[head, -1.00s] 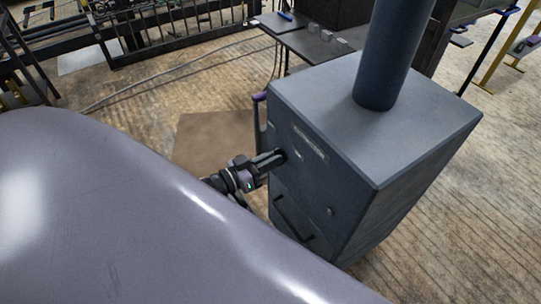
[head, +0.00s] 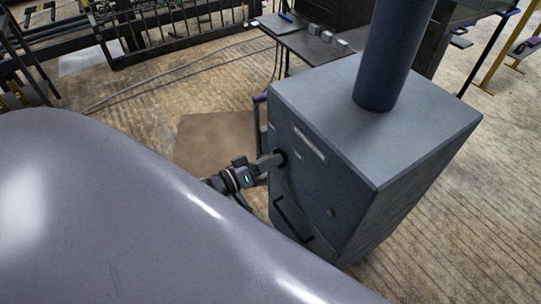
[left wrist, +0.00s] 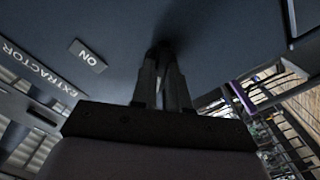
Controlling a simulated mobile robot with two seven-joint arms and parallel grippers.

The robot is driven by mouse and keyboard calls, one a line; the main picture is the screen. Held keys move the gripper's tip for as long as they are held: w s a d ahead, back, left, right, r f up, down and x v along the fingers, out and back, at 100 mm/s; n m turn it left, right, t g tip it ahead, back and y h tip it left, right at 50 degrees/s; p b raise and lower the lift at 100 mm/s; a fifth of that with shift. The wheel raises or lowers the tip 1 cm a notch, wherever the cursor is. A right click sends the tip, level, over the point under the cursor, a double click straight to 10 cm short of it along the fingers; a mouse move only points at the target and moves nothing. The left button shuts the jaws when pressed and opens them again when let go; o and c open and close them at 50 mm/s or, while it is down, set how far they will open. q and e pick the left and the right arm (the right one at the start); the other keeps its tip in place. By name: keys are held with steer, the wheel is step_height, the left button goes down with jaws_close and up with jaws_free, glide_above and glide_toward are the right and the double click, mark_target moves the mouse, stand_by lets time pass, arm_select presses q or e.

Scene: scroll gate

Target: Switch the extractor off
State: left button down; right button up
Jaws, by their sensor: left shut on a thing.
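The extractor (head: 340,170) is a dark blue-grey cabinet with a thick pipe rising from its top. Its front carries a label strip (head: 310,145). In the left wrist view the label EXTRACTOR (left wrist: 38,72) and a small ON plate (left wrist: 88,56) show upside down. My left gripper (head: 278,158) reaches the upper front of the cabinet. In the left wrist view its fingers (left wrist: 163,62) are close together on a small dark switch (left wrist: 163,47) against the panel. The fingertips hide most of the switch, so its setting cannot be read. My right gripper is not in view.
A bench (head: 310,47) with small grey blocks stands behind. A brown mat (head: 205,140) lies on the wooden floor, left of the cabinet.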

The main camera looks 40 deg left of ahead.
arm_select(q)
steer(key=c, duration=1.1)
jaws_free()
steer(key=shift+p+v, duration=0.55)
steer(key=shift+v, duration=3.05)
steer(key=s+d+f+m+g+y, duration=0.1)
steer(key=s+d+m+g, duration=0.1)
steer(key=s+d, duration=0.35)
steer(key=s+d+f+m+g+y, duration=0.1)
steer(key=s+d+m+g+y, duration=0.1)
steer(key=d, duration=0.6)
steer(key=s+r+p, duration=0.1)
steer(key=r+p, duration=0.3)
steer(key=p, duration=0.1)
steer(key=s+r+m+g+y+p, duration=0.1)
steer(key=r+p, duration=0.3)
steer(key=p, duration=0.1)
steer(key=s+r+m+g+p, duration=0.1)
steer(key=s+r+p, duration=0.1)
steer(key=r+p, duration=0.2)
steer(key=shift+a+r+y+p, duration=0.4)
steer(key=shift+r, duration=0.15)
